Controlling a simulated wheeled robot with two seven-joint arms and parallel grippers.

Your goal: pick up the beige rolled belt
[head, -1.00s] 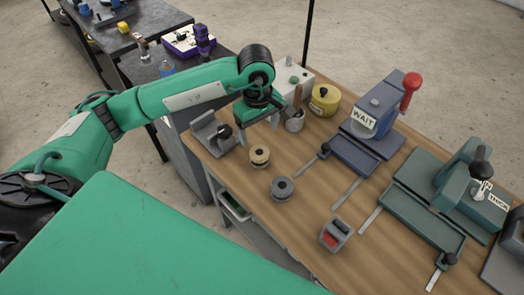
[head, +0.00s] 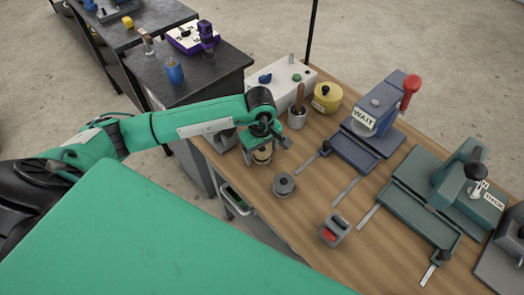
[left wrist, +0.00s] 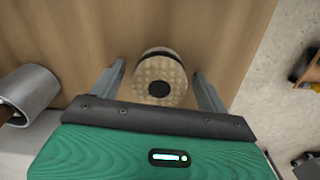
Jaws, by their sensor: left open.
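The beige rolled belt (head: 262,156) stands on the wooden workbench, partly covered by my left gripper (head: 266,150) in the head view. In the left wrist view the belt (left wrist: 157,78) is a round beige roll with a dark centre. My left gripper (left wrist: 159,72) is open, with one finger on each side of the roll and a visible gap to both. Whether the fingertips reach down beside the roll is hard to tell. My right gripper is not in view.
A grey roll (head: 284,185) stands close to the right on the workbench (head: 310,200). A metal cup with a wooden handle (head: 297,117), a yellow tin (head: 326,98) and a white box (head: 290,82) are behind. A blue press (head: 370,120) stands to the right.

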